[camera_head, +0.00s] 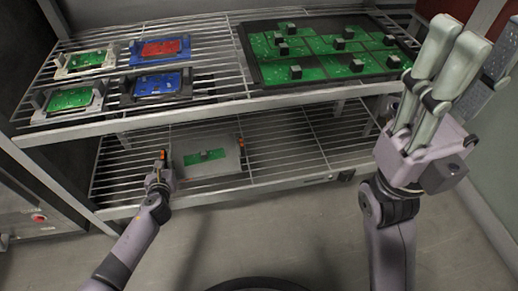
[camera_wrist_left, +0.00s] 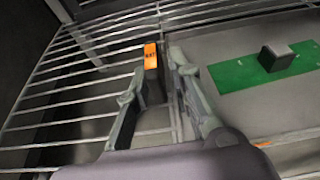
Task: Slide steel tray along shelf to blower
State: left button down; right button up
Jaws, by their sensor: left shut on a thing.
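The steel tray (camera_head: 216,139) lies flat on the lower wire shelf (camera_head: 290,150), left of its middle. It carries a green board with a dark block, and it has orange-tipped black handles at its left and right sides. My left gripper (camera_head: 162,168) is at the tray's left side, shut on the left handle (camera_wrist_left: 151,62), which shows between its fingers in the left wrist view. The tray surface (camera_wrist_left: 225,55) is right of the fingers there. My right gripper (camera_head: 445,75) is raised at the right, apart from the tray, fingers upward; its opening is unclear. I cannot identify the blower.
The upper shelf holds several boards in fixtures (camera_head: 70,98) at left and a large black tray (camera_head: 255,75) of green boards at right. The lower shelf is clear right of the steel tray.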

aim_at(141, 175)
pick_arm(q)
jog(key=shift+s+a, duration=0.35)
jog(key=shift+a, duration=0.85)
jog(key=shift+s+a, duration=0.35)
jog(key=shift+a, duration=0.9)
jog(key=shift+s+a, duration=0.35)
jog(key=shift+a, duration=0.85)
jog(key=shift+s+a, duration=0.3)
jog(key=shift+a, duration=0.6)
jog(key=c, duration=1.3)
grip_release()
jog(key=shift+c, duration=0.2)
jog(key=shift+d+f, duration=0.1)
